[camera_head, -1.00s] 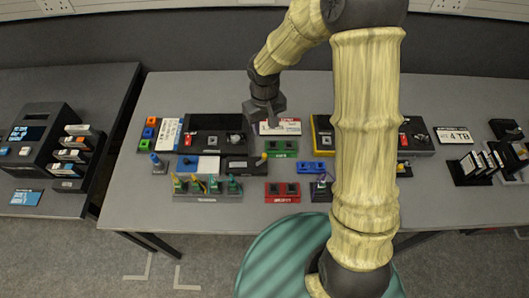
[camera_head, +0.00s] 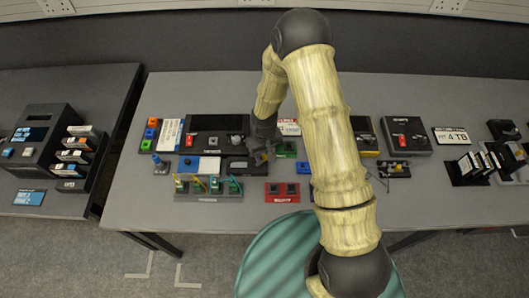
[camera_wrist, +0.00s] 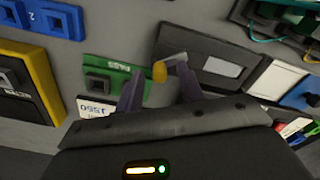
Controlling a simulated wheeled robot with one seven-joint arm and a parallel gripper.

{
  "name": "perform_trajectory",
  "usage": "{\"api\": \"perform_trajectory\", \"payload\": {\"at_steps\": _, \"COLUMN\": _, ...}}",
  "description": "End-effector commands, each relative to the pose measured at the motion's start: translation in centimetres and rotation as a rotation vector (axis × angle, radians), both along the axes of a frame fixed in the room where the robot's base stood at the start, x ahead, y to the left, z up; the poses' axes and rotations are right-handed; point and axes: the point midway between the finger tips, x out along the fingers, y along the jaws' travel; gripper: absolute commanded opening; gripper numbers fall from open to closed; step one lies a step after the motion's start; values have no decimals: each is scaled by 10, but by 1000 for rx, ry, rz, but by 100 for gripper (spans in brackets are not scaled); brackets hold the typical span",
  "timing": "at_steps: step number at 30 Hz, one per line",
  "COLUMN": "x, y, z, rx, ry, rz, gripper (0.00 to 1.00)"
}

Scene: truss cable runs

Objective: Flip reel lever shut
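A black box with a grey window panel (camera_wrist: 208,66), which looks like the reel unit, has a lever with a yellow tip (camera_wrist: 160,72) at one end. In the wrist view the yellow tip shows between the fingertips. I cannot tell whether a finger touches it.
A green PASS board (camera_wrist: 112,72) lies close beside one finger. Blue pieces (camera_wrist: 55,18) and a yellow-edged case (camera_wrist: 47,85) lie beyond it. A blue and white box (camera_head: 205,165) stands left of the black box, with a rack of green parts (camera_head: 208,188) in front. A red board (camera_head: 282,190) lies nearby.

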Motion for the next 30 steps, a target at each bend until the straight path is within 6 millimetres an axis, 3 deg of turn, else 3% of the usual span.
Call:
{"api": "perform_trajectory", "payload": {"at_steps": 10, "x": 0, "y": 0, "z": -4, "rx": 0, "ry": 0, "rz": 0, "gripper": 36}}
{"api": "perform_trajectory", "payload": {"at_steps": 15, "x": 0, "y": 0, "z": -4, "rx": 0, "ry": 0, "rz": 0, "gripper": 3}}
{"api": "perform_trajectory", "payload": {"at_steps": 16, "x": 0, "y": 0, "z": -4, "rx": 0, "ry": 0, "rz": 0, "gripper": 0}}
{"api": "perform_trajectory", "payload": {"at_steps": 23, "x": 1, "y": 0, "z": -4, "rx": 0, "ry": -1, "rz": 25, "gripper": 0}}
{"api": "perform_trajectory", "payload": {"at_steps": 30, "x": 5, "y": 4, "z": -4, "rx": 1, "ry": -2, "rz": 188, "gripper": 0}}
